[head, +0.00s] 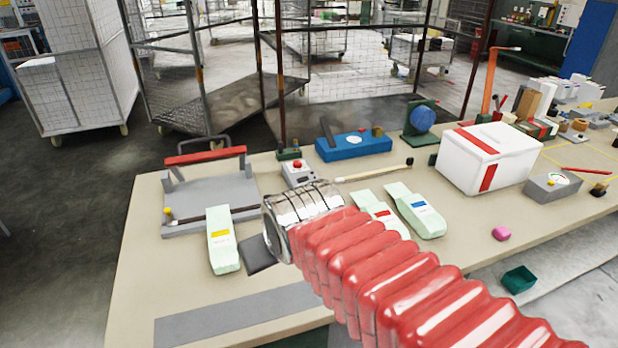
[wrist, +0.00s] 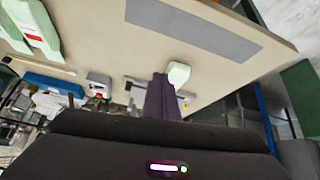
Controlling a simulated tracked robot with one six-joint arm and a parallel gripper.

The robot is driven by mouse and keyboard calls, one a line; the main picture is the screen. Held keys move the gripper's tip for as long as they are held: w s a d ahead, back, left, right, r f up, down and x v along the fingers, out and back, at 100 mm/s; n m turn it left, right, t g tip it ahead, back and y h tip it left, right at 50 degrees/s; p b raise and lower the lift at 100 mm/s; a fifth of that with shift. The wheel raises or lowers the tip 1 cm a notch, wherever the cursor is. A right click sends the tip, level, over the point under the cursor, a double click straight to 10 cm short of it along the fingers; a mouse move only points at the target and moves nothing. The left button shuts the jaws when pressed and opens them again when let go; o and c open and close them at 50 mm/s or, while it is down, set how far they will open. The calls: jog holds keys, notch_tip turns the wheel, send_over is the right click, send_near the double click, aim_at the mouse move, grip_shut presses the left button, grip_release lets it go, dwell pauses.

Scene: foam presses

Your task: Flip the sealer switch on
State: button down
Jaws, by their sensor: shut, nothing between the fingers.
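The sealer (head: 212,185) stands at the left of the table in the head view, a grey base with a raised red-topped handle. A small grey-white box with a red button (head: 297,164) stands to its right, behind my arm's silver cuff. It also seems to show in the wrist view (wrist: 98,80). Which part is the sealer switch, and its position, I cannot tell. My gripper (wrist: 160,80) shows as dark, shut, empty fingers in the wrist view, with a pale green pouch (wrist: 179,72) beyond the tips. In the head view my red arm mostly hides it.
A yellow-labelled pouch (head: 222,240) lies in front of the sealer. Two more pouches lie right of my arm, including a blue-labelled one (head: 416,210). A blue tool (head: 353,145) and white box (head: 488,158) stand behind. A grey strip (head: 240,317) lies along the front edge, clear of objects.

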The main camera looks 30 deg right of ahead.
jog(key=w+d+f+t+h, duration=0.1)
jog(key=w+d+f+t, duration=0.2)
jog(key=w+d, duration=0.8)
jog(key=w+d+f+m+t+h, duration=0.1)
jog(key=w+d+f+t+h, duration=0.1)
jog(key=w+d, duration=1)
jog(key=shift+w+d+f+t, duration=0.2)
jog(key=shift+d+f+t, duration=0.7)
jog(key=shift+d+t, duration=0.6)
jog(key=shift+w+d, duration=0.15)
jog(key=shift+d, duration=0.05)
send_over(303, 179)
jog(key=s, duration=0.3)
jog(key=shift+w+d+f, duration=0.1)
jog(key=shift+w+f, duration=0.05)
jog(key=shift+f, duration=0.5)
jog(key=shift+w+d+f, duration=0.1)
jog(key=shift+f, duration=0.5)
jog(key=f, duration=0.3)
jog(key=shift+d, duration=0.25)
jog(key=shift+f, duration=0.45)
